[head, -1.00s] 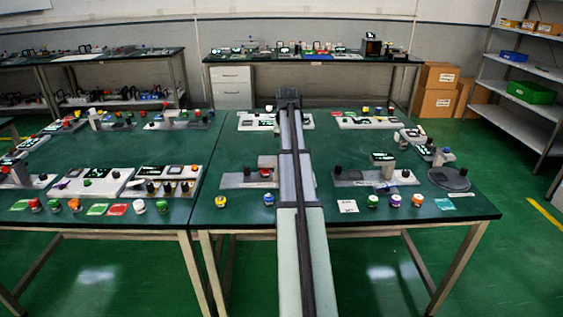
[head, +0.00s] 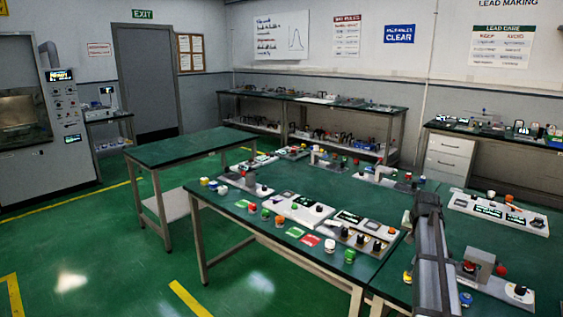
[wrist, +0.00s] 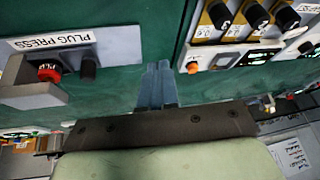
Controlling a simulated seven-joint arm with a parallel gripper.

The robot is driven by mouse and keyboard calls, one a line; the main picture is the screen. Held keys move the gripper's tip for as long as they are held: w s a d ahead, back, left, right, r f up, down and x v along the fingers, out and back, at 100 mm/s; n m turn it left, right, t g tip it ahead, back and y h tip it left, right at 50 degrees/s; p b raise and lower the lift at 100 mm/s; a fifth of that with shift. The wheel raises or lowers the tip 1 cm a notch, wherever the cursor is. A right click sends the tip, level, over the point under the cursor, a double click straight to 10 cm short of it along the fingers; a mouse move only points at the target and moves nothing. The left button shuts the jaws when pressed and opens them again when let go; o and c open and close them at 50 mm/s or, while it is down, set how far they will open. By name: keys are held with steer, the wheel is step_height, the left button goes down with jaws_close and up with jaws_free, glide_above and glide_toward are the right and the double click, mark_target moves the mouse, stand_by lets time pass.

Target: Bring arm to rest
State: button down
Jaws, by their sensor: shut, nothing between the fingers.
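My arm rises from the lower right of the head view, over the green bench. Its far end, with my gripper (head: 427,200), is above the bench top; the fingertips are hard to make out there. In the wrist view my gripper (wrist: 158,82) shows as two grey-blue fingers pressed together with nothing between them. They are over bare green bench top, between a grey unit labelled "PLUG PRESS" (wrist: 50,72) on the left and a white panel with black knobs (wrist: 245,35) on the right.
The green bench (head: 225,205) carries control panels (head: 300,210), coloured buttons and a grey device (head: 478,268) right of my arm. A smaller, bare-topped table (head: 185,148) stands at the left. Open green floor (head: 110,250) lies at the lower left.

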steer(key=w+a+f+n+t+y, duration=0.1)
steer(key=w+a+f, duration=0.1)
steer(key=a, duration=0.8)
steer(key=w+a+f+n+t, duration=0.1)
steer(key=w+a+f, duration=0.15)
steer(key=a, duration=0.75)
steer(key=w+a+f+n+t+y, duration=0.1)
steer(key=w+a+f, duration=0.15)
steer(key=a, duration=0.75)
steer(key=s+a+f+n+g, duration=0.1)
steer(key=s+a+f+g, duration=0.15)
steer(key=s+f, duration=1.15)
steer(key=s+a+f+g, duration=0.1)
steer(key=s+f+g, duration=0.3)
steer(key=s+f, duration=1.05)
steer(key=s+f+g, duration=0.2)
steer(key=s+f, duration=0.3)
steer(key=s, duration=0.6)
steer(key=s+f+n+g, duration=0.1)
steer(key=s+f+g, duration=0.2)
steer(key=s, duration=0.8)
steer(key=s+f+n+g, duration=0.1)
steer(key=s+f+g, duration=0.2)
steer(key=s+f, duration=0.5)
steer(key=s, duration=0.4)
steer(key=shift+a, duration=0.25)
